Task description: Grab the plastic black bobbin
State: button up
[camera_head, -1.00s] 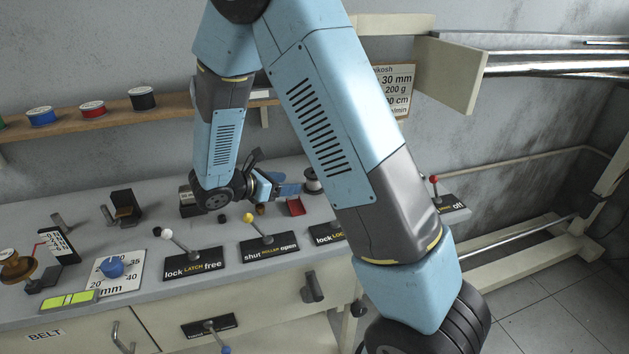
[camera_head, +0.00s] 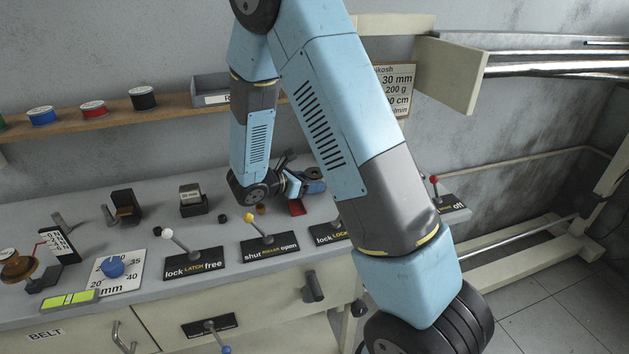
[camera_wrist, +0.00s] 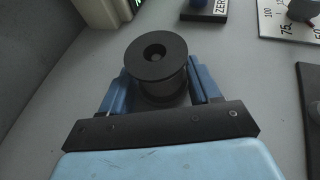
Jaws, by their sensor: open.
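The black plastic bobbin (camera_wrist: 157,70) stands upright on the grey bench top in the wrist view, its round top flange and centre hole showing. My gripper (camera_wrist: 160,85) is open, with one blue finger on each side of the bobbin's body. I cannot tell whether either finger touches it. In the head view my gripper (camera_head: 308,184) is low over the bench, partly behind my arm, and the bobbin is mostly hidden there.
Levers with labels, such as the yellow-knobbed roller lever (camera_head: 256,230), line the bench front. A shelf (camera_head: 110,118) behind holds several spools, including a black one (camera_head: 143,98).

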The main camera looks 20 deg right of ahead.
jog(key=c, duration=0.6)
